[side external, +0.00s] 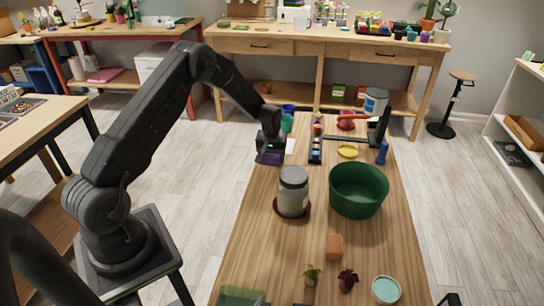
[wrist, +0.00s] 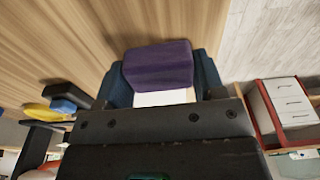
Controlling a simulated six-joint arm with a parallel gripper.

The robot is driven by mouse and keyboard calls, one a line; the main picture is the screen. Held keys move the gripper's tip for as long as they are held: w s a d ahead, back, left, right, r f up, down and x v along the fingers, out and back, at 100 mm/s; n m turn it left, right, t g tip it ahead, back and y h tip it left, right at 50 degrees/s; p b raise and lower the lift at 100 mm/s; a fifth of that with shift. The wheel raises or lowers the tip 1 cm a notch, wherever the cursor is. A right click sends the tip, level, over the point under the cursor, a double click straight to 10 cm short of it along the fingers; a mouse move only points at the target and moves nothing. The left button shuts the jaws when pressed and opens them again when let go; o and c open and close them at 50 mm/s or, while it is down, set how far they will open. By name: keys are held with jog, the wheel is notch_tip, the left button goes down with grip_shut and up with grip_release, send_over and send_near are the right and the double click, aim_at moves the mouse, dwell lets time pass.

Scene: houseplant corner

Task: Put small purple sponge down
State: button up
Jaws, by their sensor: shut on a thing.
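The small purple sponge (wrist: 158,67) is a block held between the fingers of my gripper (wrist: 160,80) in the wrist view. In the side external view my gripper (side external: 270,155) points down at the left edge of the wooden table (side external: 252,215), and the sponge (side external: 272,158) shows only as a dark purple patch at its tip. Whether the sponge touches the table top cannot be told. A white card (side external: 290,146) lies just right of my gripper, and white also shows behind the sponge in the wrist view.
A lidded grey jar (side external: 293,190) on a brown saucer (side external: 279,210) stands nearer the camera. A green tub (side external: 358,190) is right of it. A dark rack (side external: 316,150) and a yellow dish (side external: 348,151) lie right of my gripper. Bare wood is left of the jar.

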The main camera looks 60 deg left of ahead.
aim_at(272, 158)
jog(key=o, duration=0.9)
jog(key=s+d+r+m+t, duration=0.15)
jog(key=d+r, duration=0.25)
jog(key=r, duration=0.7)
jog(key=s+d+r+m, duration=0.1)
jog(key=s+d+r, duration=0.2)
jog(key=r, duration=0.7)
jog(key=s+d+r+m, duration=0.2)
jog(key=s+d+r, duration=0.5)
jog(key=s+r, duration=0.1)
jog(key=s+d+m+t, duration=0.1)
jog(key=s+d, duration=0.1)
jog(key=s, duration=0.3)
jog(key=s+d+r+m+t, duration=0.1)
jog(key=s+d+m, duration=0.1)
jog(key=s, duration=0.4)
jog(key=s+d+r+m+t+h, duration=0.1)
jog(key=s+d, duration=0.3)
jog(key=s, duration=0.2)
jog(key=shift+d+r+m, duration=0.1)
jog(key=shift+m, duration=0.15)
